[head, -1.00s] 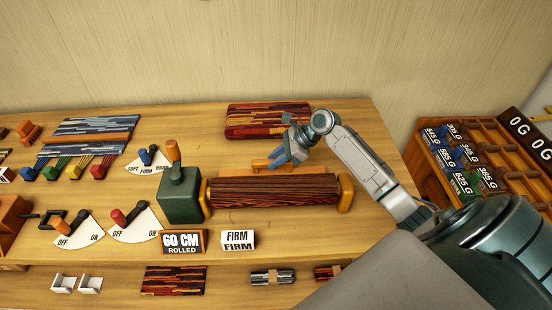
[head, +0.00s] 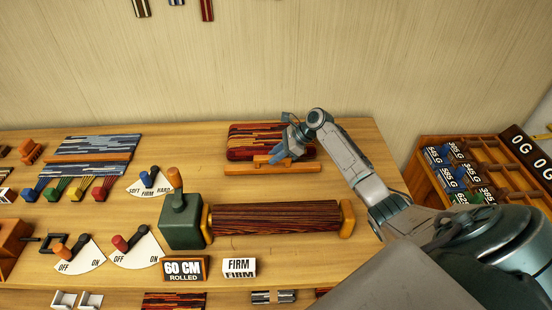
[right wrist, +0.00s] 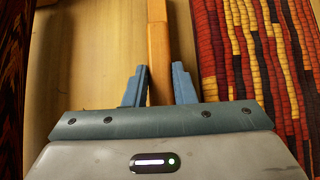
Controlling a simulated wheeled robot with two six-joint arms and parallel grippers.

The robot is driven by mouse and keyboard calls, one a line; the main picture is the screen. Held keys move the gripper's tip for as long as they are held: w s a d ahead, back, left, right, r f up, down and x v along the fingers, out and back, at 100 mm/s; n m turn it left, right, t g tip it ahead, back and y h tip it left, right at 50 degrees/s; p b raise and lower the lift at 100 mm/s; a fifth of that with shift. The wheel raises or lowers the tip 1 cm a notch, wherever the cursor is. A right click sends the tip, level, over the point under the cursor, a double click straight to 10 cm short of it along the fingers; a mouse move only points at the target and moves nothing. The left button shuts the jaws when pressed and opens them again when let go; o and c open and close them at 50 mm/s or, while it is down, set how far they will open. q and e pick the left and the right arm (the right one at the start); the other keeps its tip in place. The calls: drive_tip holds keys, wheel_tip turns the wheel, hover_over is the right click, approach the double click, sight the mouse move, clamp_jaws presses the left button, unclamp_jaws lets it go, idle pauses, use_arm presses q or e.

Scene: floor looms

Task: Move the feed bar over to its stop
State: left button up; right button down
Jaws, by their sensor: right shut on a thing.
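The feed bar (head: 240,170) is a thin orange wooden bar. It lies between the dark striped roll (head: 275,219) and the red-and-black woven cloth (head: 240,142), close along the cloth's near edge. My right gripper (head: 281,157) is shut on the bar near its middle. In the right wrist view the bar (right wrist: 157,40) runs between the two blue fingers (right wrist: 158,88), with the cloth (right wrist: 255,50) at right and the roll (right wrist: 10,80) at the left edge. I cannot make out a separate stop. My left gripper is not in view.
A green block with an orange-knobbed lever (head: 181,220) stands at the roll's left end. Lever dials (head: 150,183) and a "60 CM ROLLED" sign (head: 184,268) are on the wooden bench. A compartment rack (head: 480,170) is at right. Bare bench lies between bar and roll.

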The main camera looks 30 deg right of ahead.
drive_tip(key=shift+w+d+r, duration=0.1)
drive_tip(key=shift+w+d, duration=0.1)
drive_tip(key=shift+w, duration=0.05)
drive_tip(key=c, duration=1.4)
unclamp_jaws()
drive_tip(key=shift+c, duration=0.2)
drive_tip(key=shift+o, duration=1.2)
drive_tip(key=shift+w+d+f, duration=0.1)
drive_tip(key=shift+w+f, duration=0.05)
drive_tip(key=shift+f, duration=0.05)
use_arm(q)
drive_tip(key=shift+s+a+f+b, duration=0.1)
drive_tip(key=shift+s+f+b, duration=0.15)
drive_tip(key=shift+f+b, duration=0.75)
use_arm(e)
drive_tip(key=v, duration=1)
drive_tip(key=shift+d+r, duration=0.25)
drive_tip(key=shift+r, duration=0.05)
